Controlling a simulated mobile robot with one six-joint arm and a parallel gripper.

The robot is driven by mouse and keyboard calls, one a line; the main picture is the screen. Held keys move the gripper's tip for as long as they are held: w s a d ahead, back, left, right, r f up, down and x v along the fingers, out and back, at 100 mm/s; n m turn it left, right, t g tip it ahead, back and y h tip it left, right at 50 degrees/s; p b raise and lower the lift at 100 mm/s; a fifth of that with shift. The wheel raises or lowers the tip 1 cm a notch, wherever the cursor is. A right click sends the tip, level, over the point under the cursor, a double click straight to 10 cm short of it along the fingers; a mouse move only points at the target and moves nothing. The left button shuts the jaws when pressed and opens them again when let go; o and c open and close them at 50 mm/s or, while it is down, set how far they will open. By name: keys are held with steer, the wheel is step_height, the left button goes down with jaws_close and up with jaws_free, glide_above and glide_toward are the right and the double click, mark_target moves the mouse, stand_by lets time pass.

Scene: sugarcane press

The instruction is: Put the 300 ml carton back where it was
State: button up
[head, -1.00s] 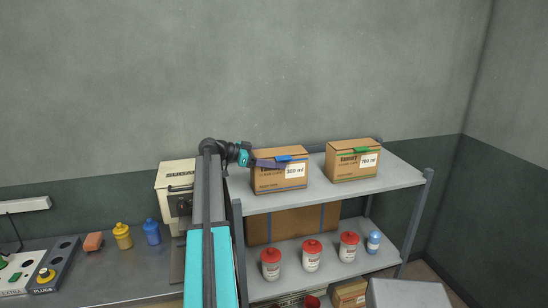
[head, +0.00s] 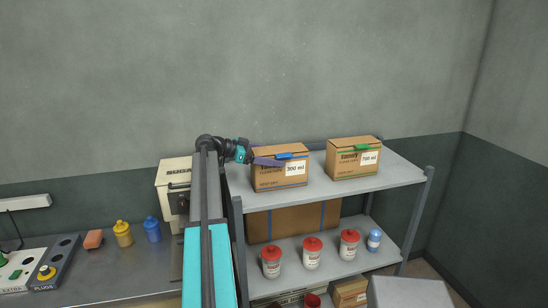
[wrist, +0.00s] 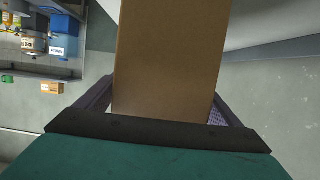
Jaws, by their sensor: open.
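The 300 ml carton (head: 280,176) is a brown box with a blue tab and a white label. It stands upright on the top shelf (head: 330,196), left of the 700 ml carton (head: 352,160). My gripper (head: 268,161) is at its upper left side. In the wrist view the carton's plain brown face (wrist: 168,55) fills the middle, between the two spread fingers of my gripper (wrist: 165,105). The jaws are open around the carton. Whether a finger touches it cannot be told. The fingers' far ends are partly hidden by the carton.
The lower shelf (head: 330,262) holds several red-lidded jars, a blue-capped bottle (head: 374,240) and a large brown box (head: 290,222). A counter (head: 100,275) with a beige machine (head: 172,178) stands to the left. Space between the two cartons is narrow. A shelf post rises at right.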

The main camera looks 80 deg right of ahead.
mark_target(253, 153)
steer(key=b+v, duration=0.3)
steer(key=v, duration=0.7)
steer(key=shift+w, duration=0.15)
steer(key=shift+w+a+r, duration=0.15)
steer(key=shift+w, duration=0.05)
steer(key=shift+s, duration=0.1)
